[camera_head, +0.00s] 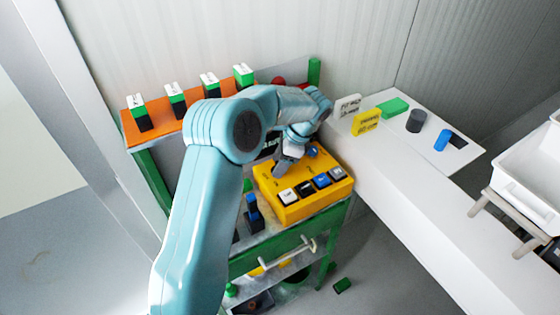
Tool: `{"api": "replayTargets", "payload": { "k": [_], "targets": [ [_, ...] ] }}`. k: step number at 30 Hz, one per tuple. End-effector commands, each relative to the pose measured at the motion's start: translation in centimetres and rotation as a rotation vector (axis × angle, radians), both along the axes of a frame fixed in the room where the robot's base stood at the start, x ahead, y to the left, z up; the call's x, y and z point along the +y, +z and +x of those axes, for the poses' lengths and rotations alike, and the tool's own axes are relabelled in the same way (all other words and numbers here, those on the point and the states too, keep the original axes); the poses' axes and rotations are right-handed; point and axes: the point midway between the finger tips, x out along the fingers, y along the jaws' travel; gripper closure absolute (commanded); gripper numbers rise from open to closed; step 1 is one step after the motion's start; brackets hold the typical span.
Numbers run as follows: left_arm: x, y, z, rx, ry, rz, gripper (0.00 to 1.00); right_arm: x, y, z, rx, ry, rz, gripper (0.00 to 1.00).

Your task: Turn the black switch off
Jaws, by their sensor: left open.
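A yellow control box (306,212) sits on the green-framed stand. Along its front edge is a row of square buttons or switches: a white one (288,196), a black one (305,188), a blue one (321,180) and a dark one with a pale top (337,173). I cannot tell the state of the black one. My left gripper (281,170) is open and points down over the back left of the box, behind the row. It hides part of the box top, and its contact with it is unclear. A blue knob (311,152) shows beside it. My right gripper is not in view.
An orange shelf (158,132) with several green, black and white blocks stands behind my left arm. White bins (530,170) stand far right. A handled drawer (290,252) is below.

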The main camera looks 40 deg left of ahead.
Motion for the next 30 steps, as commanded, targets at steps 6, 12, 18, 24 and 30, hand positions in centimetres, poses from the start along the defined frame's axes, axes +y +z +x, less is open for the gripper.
{"api": "replayTargets", "payload": {
  "k": [6,12,18,24,30],
  "targets": [
    [0.01,0.02,0.06,0.000,0.000,0.000,0.83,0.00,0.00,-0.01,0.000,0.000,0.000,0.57],
    [-0.07,-0.05,0.00,0.000,-0.003,-0.002,0.88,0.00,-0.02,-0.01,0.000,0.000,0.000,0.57],
    [-0.17,-0.13,0.01,0.000,-0.048,-0.003,0.88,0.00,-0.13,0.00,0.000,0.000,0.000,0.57],
    [-0.29,-0.17,-0.06,0.000,-0.165,-0.003,0.88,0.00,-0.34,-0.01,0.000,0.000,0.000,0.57],
    [-0.38,-0.22,-0.18,0.001,-0.343,-0.005,0.88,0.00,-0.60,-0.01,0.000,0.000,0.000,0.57]
  ]
}}
